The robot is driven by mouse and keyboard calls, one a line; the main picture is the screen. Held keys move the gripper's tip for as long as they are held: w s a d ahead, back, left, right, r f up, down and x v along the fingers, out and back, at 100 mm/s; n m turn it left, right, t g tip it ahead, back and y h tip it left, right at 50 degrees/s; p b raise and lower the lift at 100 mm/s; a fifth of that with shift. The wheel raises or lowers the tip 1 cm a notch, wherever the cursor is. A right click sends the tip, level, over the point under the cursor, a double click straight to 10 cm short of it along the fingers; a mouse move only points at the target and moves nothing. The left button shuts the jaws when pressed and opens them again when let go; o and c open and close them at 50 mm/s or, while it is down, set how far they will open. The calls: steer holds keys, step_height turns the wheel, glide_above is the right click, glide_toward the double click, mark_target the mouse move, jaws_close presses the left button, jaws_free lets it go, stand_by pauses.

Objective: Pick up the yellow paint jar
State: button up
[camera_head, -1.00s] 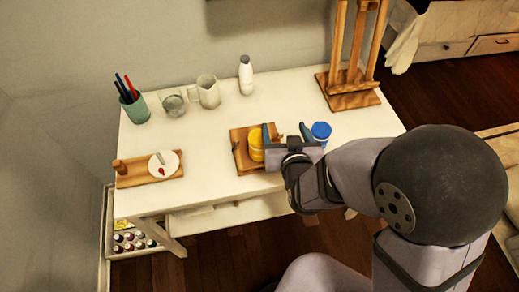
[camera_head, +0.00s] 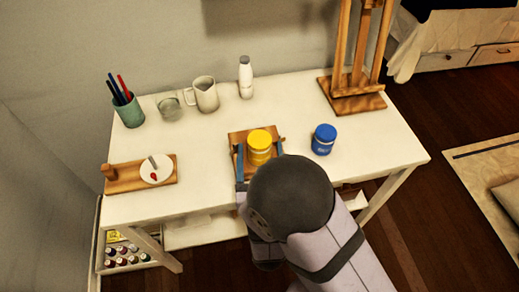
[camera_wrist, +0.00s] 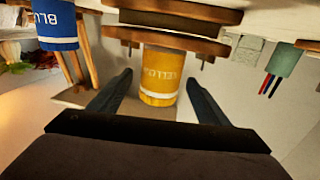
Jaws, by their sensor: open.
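The yellow paint jar (camera_head: 259,143) stands upright on a small wooden stand (camera_head: 237,137) near the front middle of the white table. In the wrist view, which is upside down, the jar (camera_wrist: 160,78) shows between my two fingers, with a gap on each side. My gripper (camera_head: 260,156) is open at the table's front side, one blue finger to the left of the jar and one to the right. My arm's dark round joint hides most of the gripper's body in the head view.
A blue paint jar (camera_head: 323,139) stands to the right of the stand. A wooden easel (camera_head: 354,85) is at the back right. A cup of pens (camera_head: 128,108), a glass, a pitcher (camera_head: 204,95) and a white bottle (camera_head: 246,78) line the back. A wooden palette board (camera_head: 124,181) lies at left.

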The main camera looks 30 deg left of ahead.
mark_target(258, 134)
steer(key=shift+p+x, duration=0.8)
steer(key=shift+x, duration=2.35)
